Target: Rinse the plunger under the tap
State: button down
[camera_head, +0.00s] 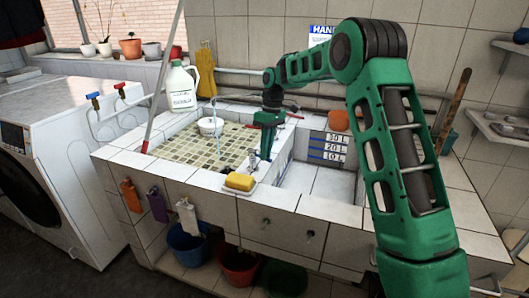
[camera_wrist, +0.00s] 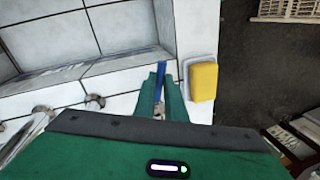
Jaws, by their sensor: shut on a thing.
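My gripper (camera_head: 264,150) points down over the divider between the two basins, its fingers closed. In the wrist view my gripper (camera_wrist: 160,82) has its fingers on a narrow blue thing (camera_wrist: 162,69). Its lower end is hidden, and I cannot tell whether it is the plunger. No rubber cup shows clearly.
A yellow sponge (camera_head: 240,182) lies in a dish on the front ledge, also beside my fingers in the wrist view (camera_wrist: 203,82). A white bottle (camera_head: 181,86) stands on the back left rim. The right basin (camera_head: 318,183) looks empty. Buckets stand underneath.

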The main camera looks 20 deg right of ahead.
jog(key=c, duration=1.8)
grip_release()
jog(key=shift+w+d, duration=0.1)
notch_tip(320, 180, up, 10)
jog(key=w+d, duration=0.1)
jog(key=shift+w+d+r, duration=0.2)
jog(key=shift+d+r, duration=0.05)
jog(key=shift+d, duration=0.05)
